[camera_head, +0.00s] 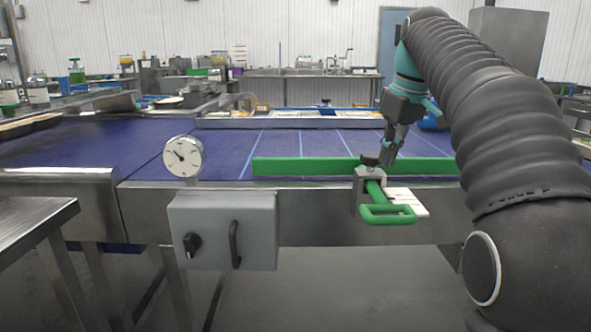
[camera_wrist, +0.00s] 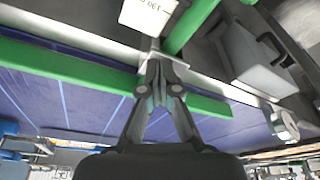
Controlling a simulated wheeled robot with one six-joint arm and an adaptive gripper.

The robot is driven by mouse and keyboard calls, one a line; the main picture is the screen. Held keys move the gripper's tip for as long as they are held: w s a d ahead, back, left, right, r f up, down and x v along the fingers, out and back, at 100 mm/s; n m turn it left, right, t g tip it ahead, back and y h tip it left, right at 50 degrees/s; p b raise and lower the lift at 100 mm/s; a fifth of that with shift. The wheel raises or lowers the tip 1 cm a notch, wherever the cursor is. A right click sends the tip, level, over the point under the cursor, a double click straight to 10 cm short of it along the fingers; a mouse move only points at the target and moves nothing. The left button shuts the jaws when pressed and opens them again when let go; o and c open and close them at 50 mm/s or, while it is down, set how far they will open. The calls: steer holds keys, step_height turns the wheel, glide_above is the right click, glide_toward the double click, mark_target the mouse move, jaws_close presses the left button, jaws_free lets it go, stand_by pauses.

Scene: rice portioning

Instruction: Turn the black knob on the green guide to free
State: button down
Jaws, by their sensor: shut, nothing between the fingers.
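The green guide (camera_head: 310,167) is a long bar lying across the blue belt at its near edge. It also shows in the wrist view (camera_wrist: 60,62). A green rod with a loop handle (camera_head: 388,222) sticks out from a metal clamp block (camera_head: 369,176) at the front. The black knob (camera_head: 369,160) sits on top of that block. My gripper (camera_head: 384,161) is shut and points down right beside the knob. I cannot tell whether it touches the knob. In the wrist view my gripper (camera_wrist: 155,66) is over the block, and the knob is hidden behind the fingers.
A white scale plate (camera_head: 406,200) lies beside the rod. A grey box (camera_head: 223,231) with a black switch (camera_head: 192,244) and a handle hangs on the front at left, with a round dial (camera_head: 184,157) above it. The blue belt (camera_head: 120,140) is mostly clear.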

steer(key=shift+w+d+p, duration=0.4)
steer(key=shift+d+p, duration=0.05)
steer(key=shift+p, duration=0.25)
stand_by(0.5)
steer(key=shift+d, duration=0.1)
steer(key=shift+s+d, duration=0.2)
steer(key=shift+s, duration=0.05)
steer(key=v, duration=0.4)
steer(key=w+v, duration=0.1)
steer(key=shift+a+r, duration=0.3)
steer(key=shift+r, duration=0.25)
